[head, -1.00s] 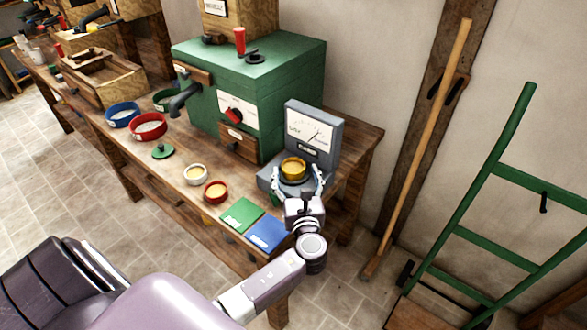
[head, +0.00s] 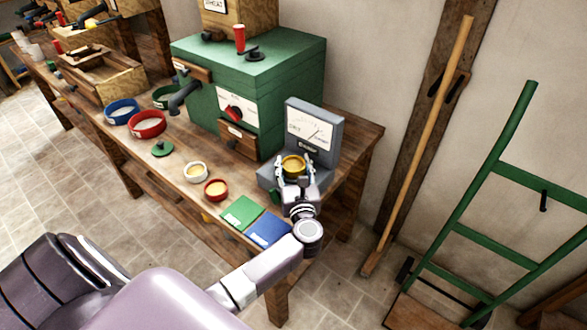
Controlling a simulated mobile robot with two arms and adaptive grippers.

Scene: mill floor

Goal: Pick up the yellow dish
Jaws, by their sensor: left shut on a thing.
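The yellow dish (head: 294,163) is at the grey scale (head: 313,137) with the dial, near the right end of the workbench. My left gripper (head: 294,175) has its fingers on either side of the dish and is shut on it. Whether the dish touches the scale's platform or is just above it, I cannot tell. The inside of the dish shows a darker yellow. My right gripper is not in view.
A white dish (head: 196,173) and a red dish (head: 216,190) stand left of the scale. A green card (head: 241,213) and a blue card (head: 269,230) lie at the bench's front edge. The green mill (head: 255,85) stands behind. A green hand truck (head: 495,200) is at right.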

